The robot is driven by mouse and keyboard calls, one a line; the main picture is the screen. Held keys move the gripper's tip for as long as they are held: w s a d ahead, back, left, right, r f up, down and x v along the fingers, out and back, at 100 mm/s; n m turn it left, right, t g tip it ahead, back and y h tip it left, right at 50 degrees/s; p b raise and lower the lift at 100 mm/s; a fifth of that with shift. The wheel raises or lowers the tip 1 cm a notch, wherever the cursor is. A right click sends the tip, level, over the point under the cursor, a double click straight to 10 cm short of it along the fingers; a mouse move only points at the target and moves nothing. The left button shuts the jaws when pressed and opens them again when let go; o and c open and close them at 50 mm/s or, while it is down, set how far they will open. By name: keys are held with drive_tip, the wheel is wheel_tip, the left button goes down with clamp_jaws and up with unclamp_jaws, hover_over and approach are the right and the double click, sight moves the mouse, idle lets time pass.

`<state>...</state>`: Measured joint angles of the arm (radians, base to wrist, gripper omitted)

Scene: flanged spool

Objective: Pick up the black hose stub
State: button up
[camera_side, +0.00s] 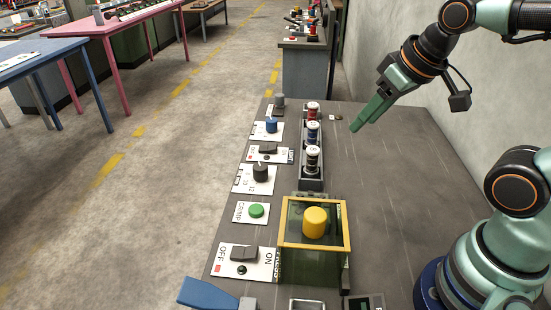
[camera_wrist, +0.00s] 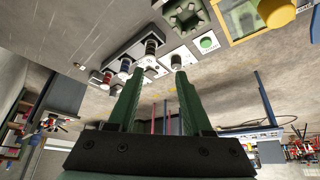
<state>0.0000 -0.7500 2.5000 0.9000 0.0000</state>
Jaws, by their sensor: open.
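The black hose stub (camera_side: 312,159) looks like a short black piece with pale flanged ends. It stands upright in the near end of a dark grey rack (camera_side: 311,184). A blue one (camera_side: 313,133) and a red one (camera_side: 312,110) stand behind it in the same rack. In the wrist view the black stub (camera_wrist: 151,47) shows beyond my fingertips, with the blue one (camera_wrist: 125,68) and the red one (camera_wrist: 107,78) to its left. My green gripper (camera_side: 358,127) is open and empty, above the bench to the right of the rack; it also shows in the wrist view (camera_wrist: 158,76).
A yellow-framed guard box with a yellow button (camera_side: 315,220) stands in front of the rack. Switch and knob panels (camera_side: 256,179) line the left side. Small bits (camera_side: 335,117) lie right of the rack. The bench's right part (camera_side: 400,165) is clear, beside a wall.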

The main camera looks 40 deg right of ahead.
drive_tip(key=shift+o, duration=0.3)
drive_tip(key=o, duration=0.3)
drive_tip(key=shift+o, duration=0.2)
drive_tip(key=shift+w, duration=0.1)
drive_tip(key=m+g, duration=0.6)
drive_tip(key=m, duration=1.2)
hover_over(313, 149)
wheel_tip(313, 149, down, 6)
drive_tip(key=f, duration=0.1)
wheel_tip(313, 149, down, 12)
drive_tip(key=shift+r, duration=0.25)
